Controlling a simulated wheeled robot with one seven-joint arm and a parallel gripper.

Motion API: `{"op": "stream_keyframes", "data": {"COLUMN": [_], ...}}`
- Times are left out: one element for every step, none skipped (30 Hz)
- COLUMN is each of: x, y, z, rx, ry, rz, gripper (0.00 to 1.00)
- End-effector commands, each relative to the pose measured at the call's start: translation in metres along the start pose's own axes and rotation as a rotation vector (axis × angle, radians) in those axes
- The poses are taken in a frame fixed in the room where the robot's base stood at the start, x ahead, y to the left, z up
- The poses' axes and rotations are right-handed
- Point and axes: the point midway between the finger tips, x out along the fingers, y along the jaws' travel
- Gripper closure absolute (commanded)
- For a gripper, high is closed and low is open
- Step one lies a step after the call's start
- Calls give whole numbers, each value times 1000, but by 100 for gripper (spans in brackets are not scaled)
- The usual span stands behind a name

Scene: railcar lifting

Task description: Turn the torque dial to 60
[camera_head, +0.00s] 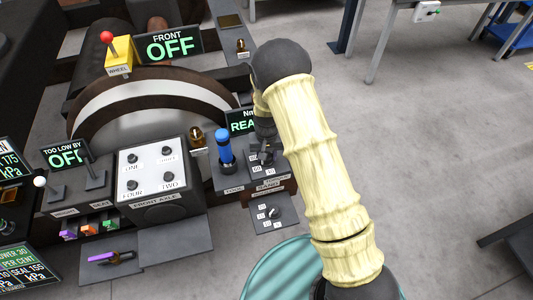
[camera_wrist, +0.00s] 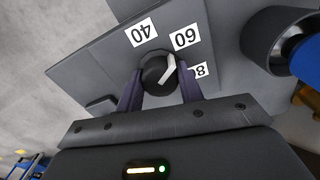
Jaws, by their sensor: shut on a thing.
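The torque dial (camera_wrist: 154,74) is a round black knob with a white pointer, on a grey panel. In the wrist view its pointer leans up and right, towards the upside-down 60 label (camera_wrist: 185,38). The 40 label (camera_wrist: 142,32) is to the left of that, and the 80 label (camera_wrist: 199,69) is partly hidden by a finger. My gripper (camera_wrist: 161,88) is shut on the dial, with one dark finger on each side. In the head view my arm and gripper partly cover the dial's panel.
A blue-handled tool (camera_head: 224,146) stands upright just left of the dial panel; its round holder shows at the wrist view's right. A lower panel (camera_head: 262,222) carries another small knob. A display reading "REA" (camera_head: 241,123) is partly hidden behind my arm. Open floor lies right.

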Motion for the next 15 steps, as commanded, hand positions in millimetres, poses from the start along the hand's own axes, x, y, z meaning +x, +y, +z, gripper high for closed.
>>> {"op": "stream_keyframes", "data": {"x": [-1, -1, -1, -1, -1, -1, -1, -1, -1, -1, -1, -1, -1, -1, -1], "y": [-1, -1, -1, -1, -1, -1, -1, -1, -1, -1, -1, -1, -1, -1, -1], "z": [0, 0, 0, 0, 0, 0, 0, 0, 0, 0, 0, 0, 0, 0, 0], "rx": [31, 51, 76, 94, 109, 129, 141, 152, 165, 173, 180, 187, 192, 196, 200], "ry": [-1, -1, 0, 0, 0, 0, 0, 0, 1, 1, 1, 1, 1, 1, 1], "rz": [0, 0, 0, 0, -1, -1, -1, -1, -1, -1, -1, -1, -1, -1, -1], "gripper": [86, 86, 86, 86, 86, 86, 86, 86, 86, 86, 86, 86, 86, 86, 86]}}
